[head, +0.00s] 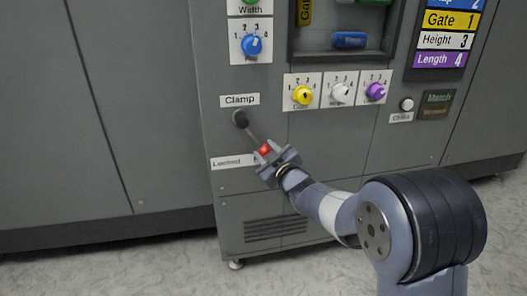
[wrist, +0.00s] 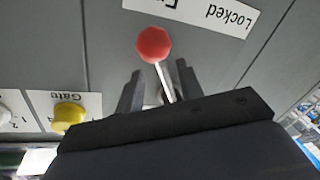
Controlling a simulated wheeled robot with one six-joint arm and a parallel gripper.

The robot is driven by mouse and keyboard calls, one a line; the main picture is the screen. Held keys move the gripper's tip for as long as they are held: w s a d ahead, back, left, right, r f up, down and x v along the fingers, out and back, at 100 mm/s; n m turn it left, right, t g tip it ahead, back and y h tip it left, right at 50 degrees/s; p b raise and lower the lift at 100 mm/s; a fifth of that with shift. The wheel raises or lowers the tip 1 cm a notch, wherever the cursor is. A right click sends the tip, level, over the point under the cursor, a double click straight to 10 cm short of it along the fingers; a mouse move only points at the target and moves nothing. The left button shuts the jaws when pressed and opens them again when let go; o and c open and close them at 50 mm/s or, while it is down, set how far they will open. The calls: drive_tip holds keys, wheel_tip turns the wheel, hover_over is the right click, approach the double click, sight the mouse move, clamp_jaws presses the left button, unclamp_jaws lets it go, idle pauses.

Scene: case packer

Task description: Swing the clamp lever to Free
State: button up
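The clamp lever has a dark round pivot (head: 240,118) under the Clamp label (head: 239,100), a thin grey shaft and a red knob (head: 265,149). The lever slants down to the right in the head view. The red knob also shows in the wrist view (wrist: 154,44), just beyond the fingertips. My gripper (head: 271,156) is at the knob end of the lever. In the wrist view its two fingers (wrist: 160,68) stand apart with the shaft between them, nearer the right finger. The Locked/Free strip (head: 228,162) lies below the lever; its Free end is partly hidden in both views.
Yellow (head: 303,95), white (head: 340,92) and purple (head: 375,92) dials sit right of the lever. A blue dial (head: 252,45) is above it. A Check button (head: 407,104) is farther right. The panel below the strip is flat, with a vent (head: 276,229).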

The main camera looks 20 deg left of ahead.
drive_tip(key=shift+x, duration=1.1)
drive_tip(key=shift+c, duration=0.2)
drive_tip(key=shift+d, duration=0.1)
clamp_jaws()
